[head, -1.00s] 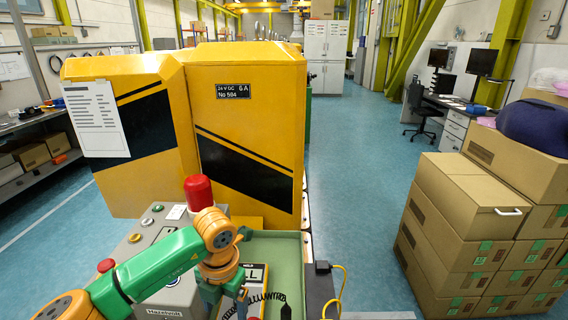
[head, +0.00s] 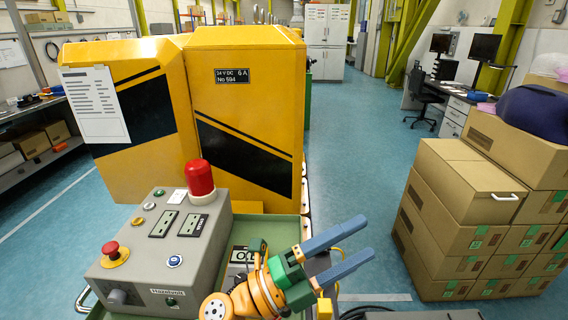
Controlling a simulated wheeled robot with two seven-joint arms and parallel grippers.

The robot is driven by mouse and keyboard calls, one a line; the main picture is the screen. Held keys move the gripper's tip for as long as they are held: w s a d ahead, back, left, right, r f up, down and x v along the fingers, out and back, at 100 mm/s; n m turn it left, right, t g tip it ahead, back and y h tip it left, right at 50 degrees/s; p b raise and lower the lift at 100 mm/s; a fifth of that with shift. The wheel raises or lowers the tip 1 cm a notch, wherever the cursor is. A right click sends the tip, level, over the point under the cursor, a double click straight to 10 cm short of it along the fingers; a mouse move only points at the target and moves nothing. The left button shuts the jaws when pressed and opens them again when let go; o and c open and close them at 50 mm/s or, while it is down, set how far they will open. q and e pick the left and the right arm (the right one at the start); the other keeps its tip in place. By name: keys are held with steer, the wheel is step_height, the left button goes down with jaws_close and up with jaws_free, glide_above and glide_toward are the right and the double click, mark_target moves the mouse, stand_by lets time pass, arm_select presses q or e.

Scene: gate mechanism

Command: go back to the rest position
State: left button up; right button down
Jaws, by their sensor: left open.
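My left gripper (head: 345,250) shows at the lower middle of the head view. Its two blue-grey fingers are spread apart and point to the right, with nothing between them. It is over the right edge of the green tray (head: 290,228) and touches nothing that I can make out. My left arm's orange and green wrist covers part of the tray and of a panel marked with large letters. My right gripper is not in view.
A grey control box (head: 165,250) with a red beacon (head: 199,178) and a red button (head: 111,250) stands left of my gripper. The yellow gate cabinet (head: 250,120) is behind it. Stacked cardboard boxes (head: 455,235) stand at right. Blue floor between is clear.

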arm_select(q)
steer(key=w+a+f+n+t+y, duration=0.35)
steer(key=a+n+t+y, duration=0.35)
steer(key=n, duration=0.3)
steer(key=w+a+f+n+t+y, duration=0.2)
steer(key=w+a+n+t+y, duration=0.2)
steer(key=a+n+t+y, duration=0.5)
steer(key=s+a+f+n+g+y, duration=0.2)
steer(key=a+f+n+g, duration=0.2)
steer(key=f, duration=0.2)
steer(key=s+a+f+n+g+y, duration=0.25)
steer(key=a+f+n+g, duration=0.2)
steer(key=f, duration=0.25)
steer(key=s+a+f+n+g, duration=0.2)
steer(key=s+f+g, duration=0.9)
steer(key=s, duration=0.6)
steer(key=s+f+g+b, duration=0.1)
steer(key=s+f+b, duration=0.15)
steer(key=f, duration=0.95)
steer(key=s+f+b, duration=0.2)
steer(key=f+b, duration=0.1)
steer(key=f, duration=1)
steer(key=s+a+f+g+b, duration=0.1)
steer(key=s+a+f+b, duration=0.1)
steer(key=s+f, duration=0.9)
steer(key=shift+s+a+f+b, duration=0.2)
steer(key=shift+a+f+b, duration=0.1)
steer(key=shift+f+b, duration=0.55)
